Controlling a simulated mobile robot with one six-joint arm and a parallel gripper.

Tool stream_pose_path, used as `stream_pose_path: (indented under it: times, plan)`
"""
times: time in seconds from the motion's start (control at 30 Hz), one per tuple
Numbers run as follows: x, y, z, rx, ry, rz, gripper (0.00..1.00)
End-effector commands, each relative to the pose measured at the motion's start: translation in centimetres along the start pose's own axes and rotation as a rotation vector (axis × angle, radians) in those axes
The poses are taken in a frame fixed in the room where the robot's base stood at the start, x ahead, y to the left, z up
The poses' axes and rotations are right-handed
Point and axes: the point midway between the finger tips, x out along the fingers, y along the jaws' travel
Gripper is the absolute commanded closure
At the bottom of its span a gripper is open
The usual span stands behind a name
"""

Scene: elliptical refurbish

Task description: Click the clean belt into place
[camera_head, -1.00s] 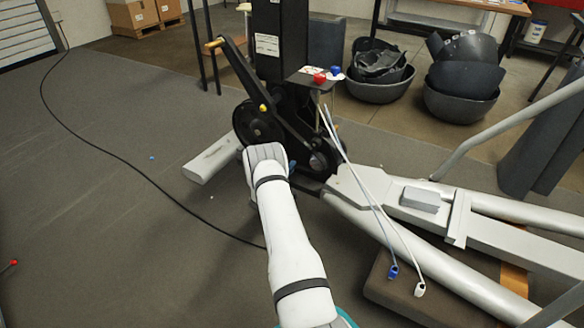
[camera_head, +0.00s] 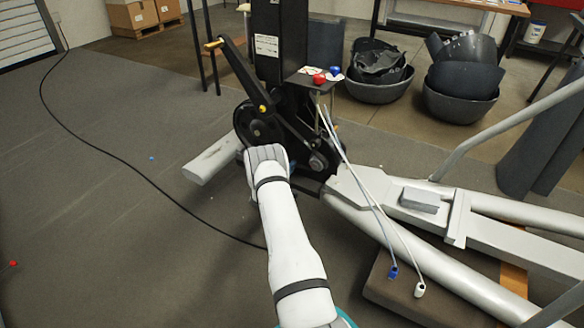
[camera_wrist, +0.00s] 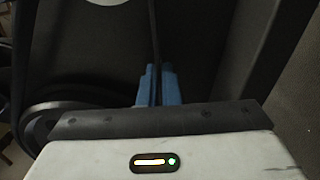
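The exercise machine's dark drive unit with a black wheel (camera_head: 257,128) stands in the middle of the head view. A smaller round hub (camera_head: 318,161) sits to the wheel's lower right. My white arm reaches to just in front of the wheel and hides my gripper there. In the wrist view, my gripper's blue fingers (camera_wrist: 157,86) are close together on a thin dark strip, seemingly the belt (camera_wrist: 154,35), which runs upward from between them. A grey wheel rim (camera_wrist: 65,107) shows at the left of the wrist view. Whether the belt sits on a wheel cannot be told.
Two cables with blue and white plugs (camera_head: 393,272) hang over the pale frame at right. A black cable (camera_head: 130,165) crosses the floor. Dark bins (camera_head: 378,88) stand behind.

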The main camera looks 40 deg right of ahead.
Motion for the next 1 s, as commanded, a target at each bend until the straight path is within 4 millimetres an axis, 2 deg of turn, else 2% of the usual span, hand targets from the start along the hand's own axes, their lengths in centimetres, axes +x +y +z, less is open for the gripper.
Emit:
stream_pose_path:
  times: [0.27, 0.3, 0.6, 0.87, 1.0]
  plan:
    - [0.2, 0.0, 0.0, 0.001, 0.000, 0.001, 1.00]
    - [0.2, 0.0, 0.0, 0.001, 0.000, 0.001, 0.95]
    - [0.2, 0.0, 0.0, 0.001, -0.001, 0.000, 0.71]
    - [-0.1, 0.0, 0.0, 0.000, 0.000, -0.001, 0.71]
    - [-1.6, 0.3, -0.1, -0.001, 0.002, -0.002, 0.71]
